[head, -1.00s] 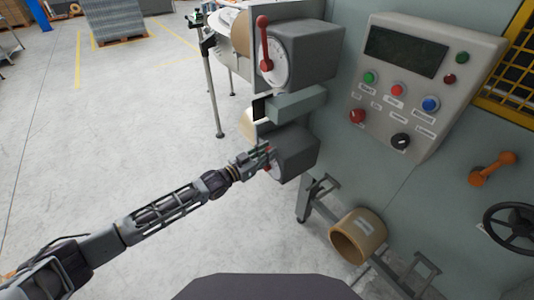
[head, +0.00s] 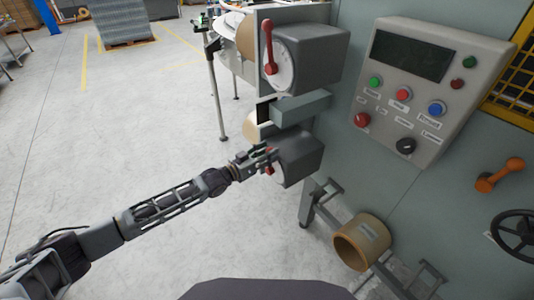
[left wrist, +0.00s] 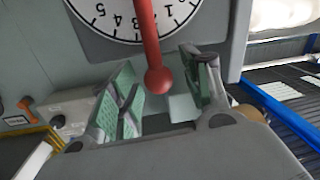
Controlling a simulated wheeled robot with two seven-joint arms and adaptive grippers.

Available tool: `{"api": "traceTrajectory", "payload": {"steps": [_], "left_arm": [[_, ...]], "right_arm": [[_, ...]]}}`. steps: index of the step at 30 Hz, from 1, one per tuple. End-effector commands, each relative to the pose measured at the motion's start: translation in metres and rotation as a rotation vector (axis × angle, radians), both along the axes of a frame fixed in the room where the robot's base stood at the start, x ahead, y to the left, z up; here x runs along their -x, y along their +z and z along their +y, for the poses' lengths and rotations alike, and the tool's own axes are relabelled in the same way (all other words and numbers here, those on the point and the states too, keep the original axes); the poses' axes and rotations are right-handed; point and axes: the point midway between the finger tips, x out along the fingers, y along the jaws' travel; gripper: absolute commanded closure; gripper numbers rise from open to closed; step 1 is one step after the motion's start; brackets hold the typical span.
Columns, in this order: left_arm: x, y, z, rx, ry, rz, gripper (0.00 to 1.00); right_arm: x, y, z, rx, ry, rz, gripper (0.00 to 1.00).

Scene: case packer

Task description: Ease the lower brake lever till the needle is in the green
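The lower brake is a dark grey box (head: 300,157) on the machine's side, under the upper brake. In the left wrist view its white dial (left wrist: 100,14) with black numbers is cut off by the top edge. The red lower lever (left wrist: 148,38) hangs down across the dial and ends in a round knob. My left gripper (head: 268,158) is at this brake; in the left wrist view its green-padded fingers (left wrist: 162,88) are open on either side of the knob, with gaps showing. No needle or green zone can be made out. My right gripper is not in view.
The upper brake (head: 318,55) with its own red lever (head: 268,48) is above, with a grey block (head: 300,106) between the two. A control panel (head: 425,85), an orange handle (head: 500,173) and a black handwheel (head: 515,233) are right. A brown roll (head: 362,242) sits below.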

Motion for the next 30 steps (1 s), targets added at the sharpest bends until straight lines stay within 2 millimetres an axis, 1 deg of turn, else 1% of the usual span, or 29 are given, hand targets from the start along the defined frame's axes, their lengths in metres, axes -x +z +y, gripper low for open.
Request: {"api": "traceTrajectory", "payload": {"steps": [10,16,20,30], "left_arm": [[0.001,0.0,0.0,0.002,-0.001,0.0,0.51],[0.006,0.0,0.005,0.002,-0.001,0.0,0.51],[0.012,0.0,0.013,0.001,0.0,0.001,0.51],[0.035,0.001,0.037,0.0,-0.001,0.0,0.51]], "right_arm": [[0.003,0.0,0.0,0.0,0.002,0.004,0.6],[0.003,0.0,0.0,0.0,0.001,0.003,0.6],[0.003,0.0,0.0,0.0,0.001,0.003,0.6],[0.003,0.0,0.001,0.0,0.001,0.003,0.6]]}}
